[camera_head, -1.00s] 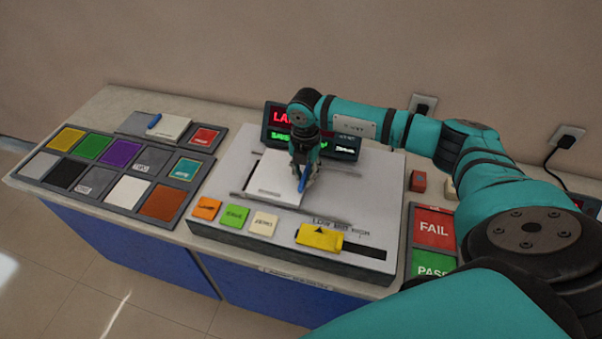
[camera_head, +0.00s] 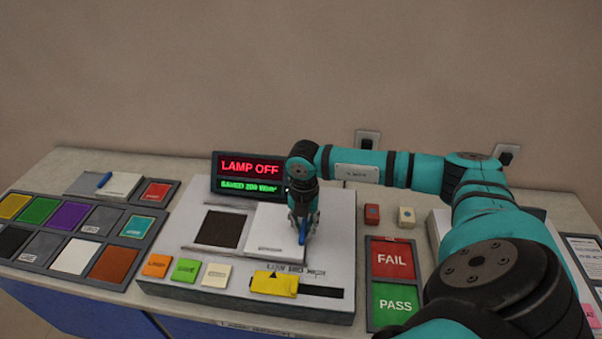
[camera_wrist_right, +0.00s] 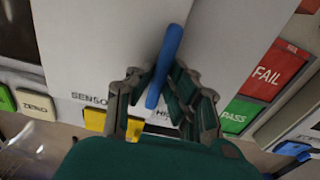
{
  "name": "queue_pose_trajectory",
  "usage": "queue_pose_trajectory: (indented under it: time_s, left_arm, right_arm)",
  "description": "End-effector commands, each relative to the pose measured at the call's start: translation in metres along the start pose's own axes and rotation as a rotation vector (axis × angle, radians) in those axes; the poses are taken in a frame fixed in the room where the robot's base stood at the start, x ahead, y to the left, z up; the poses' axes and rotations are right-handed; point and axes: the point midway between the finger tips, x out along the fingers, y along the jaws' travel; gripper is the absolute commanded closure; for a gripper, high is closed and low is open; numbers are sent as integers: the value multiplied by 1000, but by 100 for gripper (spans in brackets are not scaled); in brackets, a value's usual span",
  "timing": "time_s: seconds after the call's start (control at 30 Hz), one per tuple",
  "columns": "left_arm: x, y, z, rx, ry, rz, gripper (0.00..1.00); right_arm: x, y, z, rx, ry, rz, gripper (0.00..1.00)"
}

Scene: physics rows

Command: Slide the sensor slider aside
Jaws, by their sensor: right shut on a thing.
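The sensor slider is a white plate (camera_head: 272,228) with a blue upright handle (camera_head: 303,232), on top of a light grey device (camera_head: 180,270). It sits to the right of a dark square window (camera_head: 219,229), which is uncovered. My right gripper (camera_head: 302,222) is shut on the blue handle. In the right wrist view the handle (camera_wrist_right: 169,50) stands between my right fingers (camera_wrist_right: 152,88), and part of a "SENSOR" label shows on the plate. My left gripper is not in view.
A display (camera_head: 248,177) behind reads "LAMP OFF". A yellow slider (camera_head: 274,283) and orange, green and cream buttons line the device's front. FAIL (camera_head: 393,261) and PASS (camera_head: 394,304) pads lie right. A tray of coloured swatches (camera_head: 75,242) lies left.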

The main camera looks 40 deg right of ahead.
Motion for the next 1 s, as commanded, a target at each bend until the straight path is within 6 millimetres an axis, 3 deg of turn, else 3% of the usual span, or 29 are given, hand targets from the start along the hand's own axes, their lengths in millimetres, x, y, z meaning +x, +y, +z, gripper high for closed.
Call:
queue_pose_trajectory:
  time_s: [0.03, 0.07, 0.2, 0.57, 1.0]
  left_arm:
    - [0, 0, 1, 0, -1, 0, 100]
    - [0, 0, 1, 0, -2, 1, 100]
    - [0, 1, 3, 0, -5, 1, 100]
    - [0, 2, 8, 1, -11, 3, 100]
    - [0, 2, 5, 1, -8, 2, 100]
  right_arm:
    - [0, -3, 1, 2, -2, -8, 100]
    - [0, -3, 1, 2, -2, -8, 81]
    - [0, -2, 1, 2, -2, -7, 63]
    - [-6, 0, 1, 2, -2, -1, 62]
    - [-90, -2, 1, 2, -4, -1, 62]
